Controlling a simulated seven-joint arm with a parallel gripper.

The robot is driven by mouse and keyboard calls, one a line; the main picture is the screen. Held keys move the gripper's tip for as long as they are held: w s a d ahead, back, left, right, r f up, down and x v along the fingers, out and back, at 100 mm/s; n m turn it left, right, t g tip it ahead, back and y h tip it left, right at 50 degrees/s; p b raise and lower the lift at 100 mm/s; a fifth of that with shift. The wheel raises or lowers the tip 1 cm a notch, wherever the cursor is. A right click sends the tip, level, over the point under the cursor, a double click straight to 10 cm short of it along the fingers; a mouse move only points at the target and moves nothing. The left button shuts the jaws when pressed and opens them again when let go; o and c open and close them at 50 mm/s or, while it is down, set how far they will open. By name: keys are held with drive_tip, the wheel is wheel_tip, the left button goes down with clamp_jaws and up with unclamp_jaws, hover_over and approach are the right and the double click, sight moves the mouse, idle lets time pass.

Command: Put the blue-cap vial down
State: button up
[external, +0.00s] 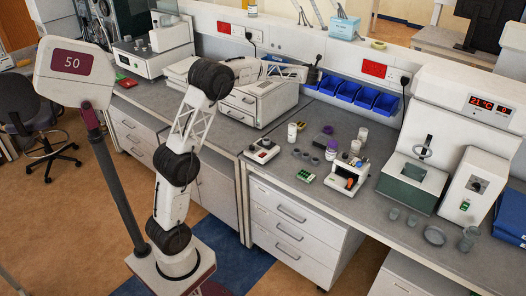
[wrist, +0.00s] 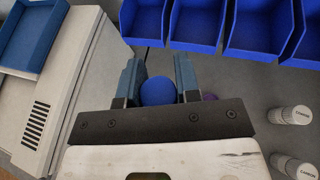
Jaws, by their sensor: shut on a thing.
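The blue-cap vial (wrist: 158,91) shows in the wrist view as a round blue cap between my two fingers. My gripper (wrist: 159,86) is shut on it, with a finger on each side. The vial's body is hidden below its cap. In the external view my gripper (external: 314,76) is at the end of the outstretched arm, above the bench near the left end of the blue bins. The vial cannot be made out there.
Blue bins (external: 362,96) line the back wall. A white machine (external: 258,101) stands left of my gripper. White bottles (wrist: 290,115) and a purple item (wrist: 208,97) are to the right. A small instrument (external: 347,176) and vials stand on the front bench (external: 285,190).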

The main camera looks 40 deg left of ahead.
drive_tip(key=shift+w+d+f+n+g+y, duration=0.55)
drive_tip(key=shift+w+f+n+g+y, duration=0.7)
drive_tip(key=shift+w+n+g+y, duration=1.35)
wheel_tip(320, 180, down, 18)
drive_tip(key=n+t+y, duration=0.1)
drive_tip(key=shift+w, duration=0.3)
drive_tip(key=shift+f, duration=3.1)
drive_tip(key=shift+f, duration=0.1)
drive_tip(key=shift+f, duration=1.8)
drive_tip(key=shift+f, duration=0.1)
